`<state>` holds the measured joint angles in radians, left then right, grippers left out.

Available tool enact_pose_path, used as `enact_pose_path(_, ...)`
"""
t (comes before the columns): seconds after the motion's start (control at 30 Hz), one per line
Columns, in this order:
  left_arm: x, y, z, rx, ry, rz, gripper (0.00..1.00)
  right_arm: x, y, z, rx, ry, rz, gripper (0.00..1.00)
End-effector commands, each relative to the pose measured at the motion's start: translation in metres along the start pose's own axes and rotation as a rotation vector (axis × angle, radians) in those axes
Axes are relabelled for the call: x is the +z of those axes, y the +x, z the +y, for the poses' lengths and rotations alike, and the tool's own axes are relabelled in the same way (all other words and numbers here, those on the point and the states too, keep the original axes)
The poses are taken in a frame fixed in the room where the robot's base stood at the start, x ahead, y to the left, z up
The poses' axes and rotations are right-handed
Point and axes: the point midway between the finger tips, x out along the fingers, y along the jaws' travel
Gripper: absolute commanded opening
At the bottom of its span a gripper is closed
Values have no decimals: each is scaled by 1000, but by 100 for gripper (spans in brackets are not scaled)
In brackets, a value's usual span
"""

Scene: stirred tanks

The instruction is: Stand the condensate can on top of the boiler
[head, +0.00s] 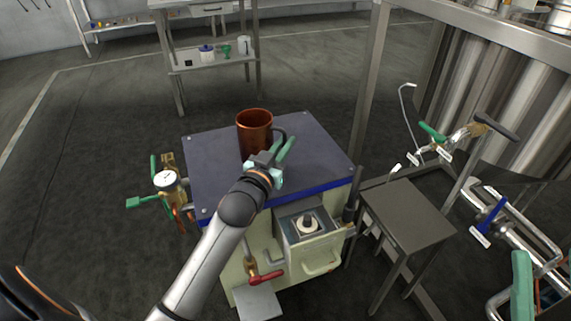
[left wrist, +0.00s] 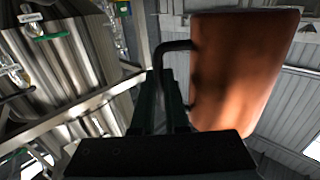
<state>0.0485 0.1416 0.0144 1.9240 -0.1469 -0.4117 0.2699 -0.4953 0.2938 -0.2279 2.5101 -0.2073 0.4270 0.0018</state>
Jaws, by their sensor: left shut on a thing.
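The condensate can is a copper-coloured open can (head: 255,133) with a dark side handle. In the head view it appears upright over the far middle part of the boiler's dark blue top (head: 215,165). Whether its base touches the top I cannot tell. My left gripper (head: 280,150) is at the can's right side, shut on its handle. In the left wrist view the can (left wrist: 240,70) fills the upper right, and its dark handle (left wrist: 158,85) runs down between the fingers (left wrist: 172,105). My right gripper is not in view.
A pressure gauge (head: 166,180) with green-handled valves projects left of the boiler. A small grey side table (head: 408,215) stands to its right, near steel pipes and tanks (head: 490,75). A shelf cart (head: 210,65) stands behind. The boiler top around the can is clear.

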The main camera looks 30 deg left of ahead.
Motion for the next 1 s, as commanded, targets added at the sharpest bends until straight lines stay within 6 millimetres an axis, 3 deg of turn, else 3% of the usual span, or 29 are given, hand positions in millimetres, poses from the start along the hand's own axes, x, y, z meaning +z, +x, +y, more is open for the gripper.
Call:
enact_pose_path(0.3, 23, 18, -5, 0, 1, 3, 0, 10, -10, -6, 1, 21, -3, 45)
enact_pose_path(0.5, 53, 18, -4, 2, 1, 2, 0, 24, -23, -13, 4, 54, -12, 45)
enact_pose_path(0.9, 56, 17, -4, 2, 0, 2, 0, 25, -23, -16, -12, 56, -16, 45)
enact_pose_path(0.93, 56, 17, -4, 1, 0, 0, 14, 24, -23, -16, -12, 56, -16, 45)
enact_pose_path(1.0, 56, 17, -4, 1, 0, 0, 22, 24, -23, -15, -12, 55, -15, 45)
